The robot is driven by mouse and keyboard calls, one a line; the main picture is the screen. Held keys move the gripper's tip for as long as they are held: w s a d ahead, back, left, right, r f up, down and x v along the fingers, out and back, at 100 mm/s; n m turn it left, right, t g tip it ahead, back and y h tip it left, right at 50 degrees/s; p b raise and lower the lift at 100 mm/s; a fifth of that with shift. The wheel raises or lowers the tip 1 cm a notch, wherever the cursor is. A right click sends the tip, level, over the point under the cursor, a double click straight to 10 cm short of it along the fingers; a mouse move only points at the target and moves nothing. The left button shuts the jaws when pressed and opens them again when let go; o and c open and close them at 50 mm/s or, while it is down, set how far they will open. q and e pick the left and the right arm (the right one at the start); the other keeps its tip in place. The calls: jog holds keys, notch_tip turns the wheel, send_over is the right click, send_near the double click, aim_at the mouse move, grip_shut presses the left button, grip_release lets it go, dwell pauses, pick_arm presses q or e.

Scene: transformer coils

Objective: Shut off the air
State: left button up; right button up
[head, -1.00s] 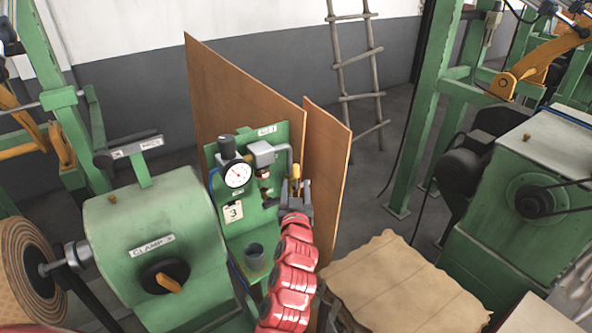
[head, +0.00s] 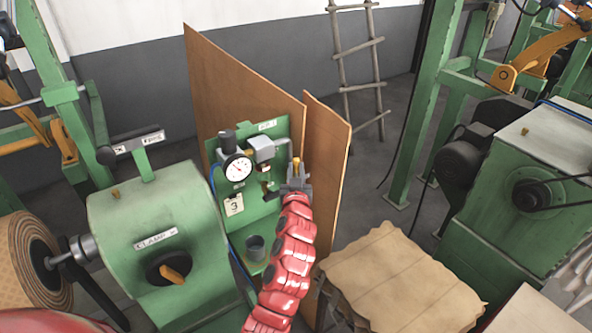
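The air panel (head: 270,205) is a green plate with a round pressure gauge (head: 237,168), a grey fitting and a pipe, standing before brown boards. A small yellow valve handle (head: 296,162) sticks up at the panel's right side. My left gripper (head: 296,180), on the red arm coming up from the bottom, is right at this handle. The handle's top shows just above the grey fingers. The fingers are small and partly hide the handle's lower part, so I cannot tell if they are shut on it. My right gripper is not in view.
A green machine with a clamp knob (head: 170,270) stands close on the left. Brown boards (head: 325,170) rise right behind the panel. A grey cup (head: 255,247) sits on the panel's shelf. A sheet-covered stack (head: 400,280) lies to the right, with another green machine (head: 525,190) beyond.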

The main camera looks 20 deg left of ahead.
pick_arm(q)
grip_shut()
dwell(1.1)
